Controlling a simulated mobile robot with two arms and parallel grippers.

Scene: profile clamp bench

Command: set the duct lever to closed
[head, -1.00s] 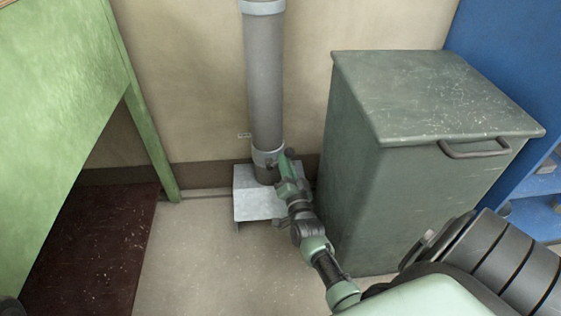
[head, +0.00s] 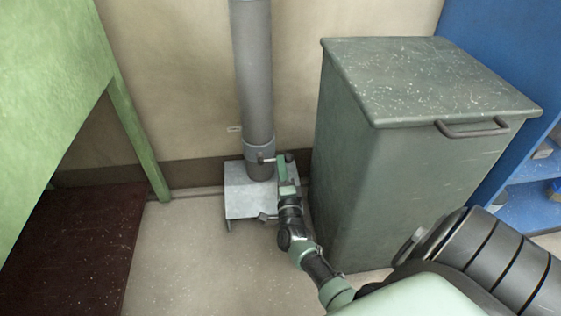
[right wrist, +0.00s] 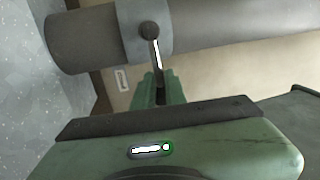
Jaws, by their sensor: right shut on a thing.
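The grey duct (head: 256,80) runs down the wall to a metal base. A lighter collar (head: 260,150) rings its lower part. The duct lever (head: 266,159) is a short thin rod sticking out to the right from the collar. In the right wrist view the lever (right wrist: 156,55) runs from a dark round end (right wrist: 150,30) over the collar (right wrist: 143,12) down between my fingers. My right gripper (head: 281,161), also in the right wrist view (right wrist: 160,88), is shut on the lever's near end. The fingers hide that end. My left gripper is not in view.
A green-grey bin (head: 400,160) with a handle stands close to the right of my right arm. A metal base (head: 245,203) sits under the duct. A green bench (head: 50,110) is at the left, a blue shelf (head: 530,180) at the right. Floor in front is clear.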

